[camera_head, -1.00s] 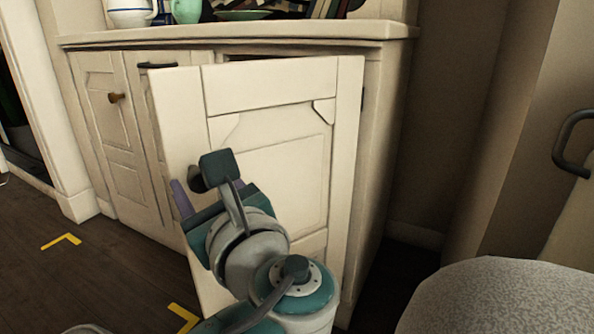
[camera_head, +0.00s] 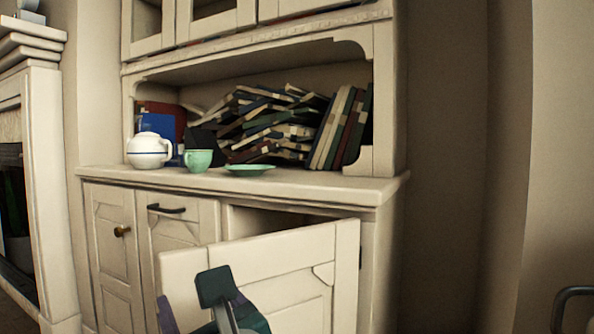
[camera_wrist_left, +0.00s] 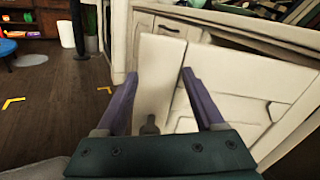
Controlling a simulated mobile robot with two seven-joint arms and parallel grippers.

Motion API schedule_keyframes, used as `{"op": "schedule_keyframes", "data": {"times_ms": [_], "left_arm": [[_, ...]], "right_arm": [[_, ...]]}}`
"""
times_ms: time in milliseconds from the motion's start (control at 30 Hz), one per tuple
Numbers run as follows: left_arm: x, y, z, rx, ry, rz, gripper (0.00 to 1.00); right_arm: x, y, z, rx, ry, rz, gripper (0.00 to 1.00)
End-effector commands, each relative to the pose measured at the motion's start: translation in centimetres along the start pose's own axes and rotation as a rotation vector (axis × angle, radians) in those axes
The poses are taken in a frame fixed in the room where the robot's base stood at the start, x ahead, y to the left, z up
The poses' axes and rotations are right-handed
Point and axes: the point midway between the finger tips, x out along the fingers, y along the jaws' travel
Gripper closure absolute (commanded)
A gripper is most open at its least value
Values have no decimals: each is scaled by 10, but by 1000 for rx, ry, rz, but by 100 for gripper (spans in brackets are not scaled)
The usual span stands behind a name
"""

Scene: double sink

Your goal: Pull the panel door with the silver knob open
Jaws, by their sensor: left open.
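The cream panel door (camera_head: 290,259) stands ajar, swung out from the cabinet with a dark gap above it. It also shows in the left wrist view (camera_wrist_left: 160,65). A small grey knob (camera_wrist_left: 150,125) shows low on the door face in the left wrist view, between the purple fingers. My left gripper (camera_wrist_left: 158,76) is open, with its fingers on either side of the knob, near the door face; I cannot tell whether they touch it. In the head view the wrist covers the knob. My right gripper is not in view.
The cabinet top (camera_head: 300,187) holds a white teapot (camera_head: 149,150), a green cup (camera_head: 198,160), a green plate (camera_head: 249,169) and several books (camera_head: 270,125). A closed door with a brass knob (camera_head: 122,230) is at left. Floor left of the door looks clear in the wrist view.

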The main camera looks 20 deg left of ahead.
Motion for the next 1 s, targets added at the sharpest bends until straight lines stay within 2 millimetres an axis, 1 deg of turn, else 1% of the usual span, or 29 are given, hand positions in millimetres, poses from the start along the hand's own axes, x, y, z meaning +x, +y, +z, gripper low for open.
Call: {"op": "schedule_keyframes", "data": {"times_ms": [33,100,200,300,400,567,867,933,1000], "left_arm": [[0,-6,23,-2,1,0,30],[0,-11,41,-3,1,0,30],[0,-17,65,-3,2,0,30],[0,-22,84,-1,1,0,30],[0,-26,97,0,1,0,30],[0,-29,107,1,2,0,30],[0,-29,107,1,2,0,30],[0,-28,108,-3,5,1,38],[0,-26,114,-30,22,11,46]], "right_arm": [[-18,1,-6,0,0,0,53],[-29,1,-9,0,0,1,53],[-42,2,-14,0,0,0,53],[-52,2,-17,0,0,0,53],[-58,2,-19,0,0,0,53],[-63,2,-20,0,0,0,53],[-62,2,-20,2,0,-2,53],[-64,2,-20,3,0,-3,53],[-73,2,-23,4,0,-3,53]]}}
